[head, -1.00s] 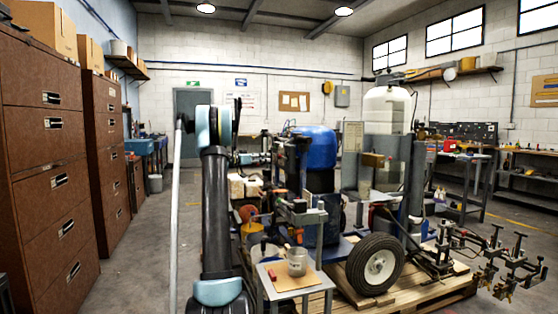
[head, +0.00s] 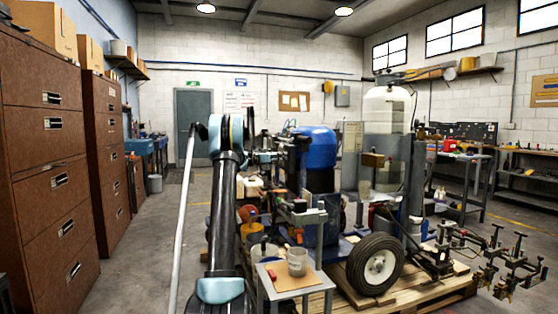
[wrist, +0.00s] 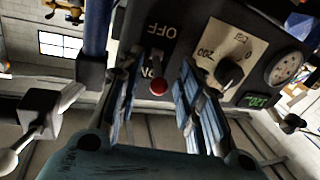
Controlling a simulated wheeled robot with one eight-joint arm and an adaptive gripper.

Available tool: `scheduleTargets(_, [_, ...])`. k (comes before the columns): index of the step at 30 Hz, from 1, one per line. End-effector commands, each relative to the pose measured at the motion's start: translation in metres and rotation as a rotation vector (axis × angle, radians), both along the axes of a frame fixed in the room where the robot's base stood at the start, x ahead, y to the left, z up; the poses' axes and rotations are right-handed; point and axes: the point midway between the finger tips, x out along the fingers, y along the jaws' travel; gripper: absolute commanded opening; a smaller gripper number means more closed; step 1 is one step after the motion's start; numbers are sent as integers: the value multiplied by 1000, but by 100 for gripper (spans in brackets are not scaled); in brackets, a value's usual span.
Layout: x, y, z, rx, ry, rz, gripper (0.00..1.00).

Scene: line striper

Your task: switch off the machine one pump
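In the wrist view a dark control panel (wrist: 185,40) fills the upper middle, its lettering upside down. On it is a switch lever with a red knob (wrist: 158,87), between an OFF label and an ON label. The knob is at the ON end, in front of that label. My gripper (wrist: 158,70) is open, one finger on each side of the lever, with a visible gap on both sides. I cannot tell how deep the lever sits between the fingers. In the head view the machine with its blue housing (head: 315,148) stands on a pallet; the switch and gripper cannot be made out there.
Next to the switch are a black rotary knob (wrist: 230,73) on a pale plate and a round gauge (wrist: 287,68). A wheel (head: 376,264) and clamp arms (head: 505,262) stick out from the machine. Brown cabinets (head: 42,160) line the left, with open floor between.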

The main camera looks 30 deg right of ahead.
Motion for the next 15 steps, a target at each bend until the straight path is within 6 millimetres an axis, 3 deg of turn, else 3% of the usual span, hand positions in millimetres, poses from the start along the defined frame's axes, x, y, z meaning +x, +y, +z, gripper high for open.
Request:
scheduleTargets(2, [0,0,0,0,0,0,34])
scheduleTargets(3, [0,0,0,0,0,0,30])
scheduleTargets(7, [0,0,0,0,0,0,0])
scheduleTargets(15, [3,1,0,-5,2,5,0])
